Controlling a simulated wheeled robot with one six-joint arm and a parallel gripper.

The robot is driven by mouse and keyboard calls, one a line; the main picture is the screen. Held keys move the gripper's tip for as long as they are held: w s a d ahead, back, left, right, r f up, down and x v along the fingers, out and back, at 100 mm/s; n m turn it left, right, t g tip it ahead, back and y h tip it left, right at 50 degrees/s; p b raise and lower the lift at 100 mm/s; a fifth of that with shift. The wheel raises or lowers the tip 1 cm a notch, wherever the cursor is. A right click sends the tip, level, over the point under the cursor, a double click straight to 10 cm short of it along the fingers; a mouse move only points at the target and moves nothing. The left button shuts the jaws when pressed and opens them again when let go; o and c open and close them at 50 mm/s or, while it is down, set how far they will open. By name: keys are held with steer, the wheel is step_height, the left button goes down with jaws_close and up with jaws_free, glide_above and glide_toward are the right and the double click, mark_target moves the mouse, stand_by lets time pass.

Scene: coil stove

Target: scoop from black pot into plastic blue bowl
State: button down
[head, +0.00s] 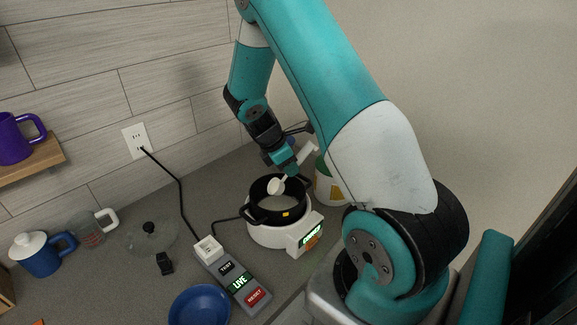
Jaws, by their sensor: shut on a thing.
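The black pot (262,213) sits on a white coil stove (283,237) near the middle of the counter. Pale contents show inside it. The blue bowl (200,306) stands at the front of the counter, lower left of the pot, and looks empty. My gripper (291,167) is above the pot's far right side, shut on a white scoop (277,186). The scoop's round head hangs over the pot opening, tilted downward. The fingertips are small and partly hidden. I cannot tell whether the scoop holds anything.
A power strip (238,281) lies between bowl and stove, with a cord to the wall outlet (136,140). A glass lid (152,236), a clear mug (88,231) and a blue mug (42,257) stand left. A white container (326,186) is close right of the pot.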

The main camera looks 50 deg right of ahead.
mark_target(302, 156)
steer(key=shift+r, duration=0.45)
steer(key=shift+s+d+y+p, duration=0.2)
steer(key=shift+d+y+p, duration=0.1)
steer(key=shift+y+p, duration=0.1)
steer(key=t+y, duration=0.1)
steer(key=s+d+t+y, duration=0.1)
steer(key=y, duration=0.1)
steer(key=d+t+y, duration=0.1)
steer(key=shift+s+d+f+y+p, duration=0.2)
steer(key=shift+d+f+y+p, duration=0.05)
steer(key=shift+f+y+p, duration=0.15)
steer(key=shift+r+t+y+p, duration=0.5)
steer(key=shift+r+t+y, duration=0.1)
steer(key=shift+r+y, duration=0.35)
steer(key=shift+d, duration=0.1)
